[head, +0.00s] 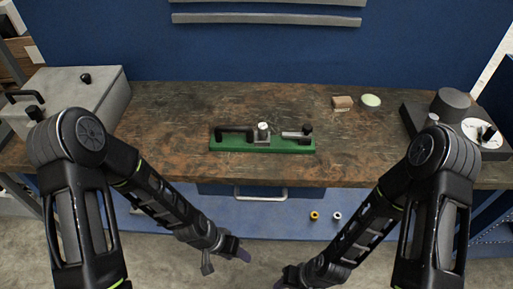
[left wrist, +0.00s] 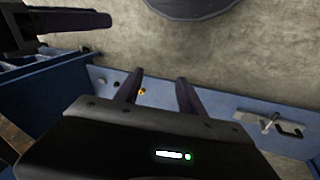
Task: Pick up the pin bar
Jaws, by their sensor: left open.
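A green base (head: 262,149) lies on the workbench near its front edge. On it are a black handle-like piece (head: 233,133), a small round gauge (head: 263,128) and a short grey bar with a black knob (head: 297,133). The grey bar may be the pin bar; I cannot tell for sure. My left gripper (head: 239,252) is below and in front of the bench edge, apart from the green base. Its two fingers are apart and empty in the left wrist view (left wrist: 158,92). My right gripper (head: 288,277) is low at the front, and its jaw opening is unclear.
The wooden bench (head: 160,120) has free room around the green base. A grey box (head: 75,92) stands at the left, a dark round device (head: 447,103) at the right. A small tan block (head: 342,102) and a pale green disc (head: 371,100) lie behind. A drawer handle (head: 260,194) juts out below.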

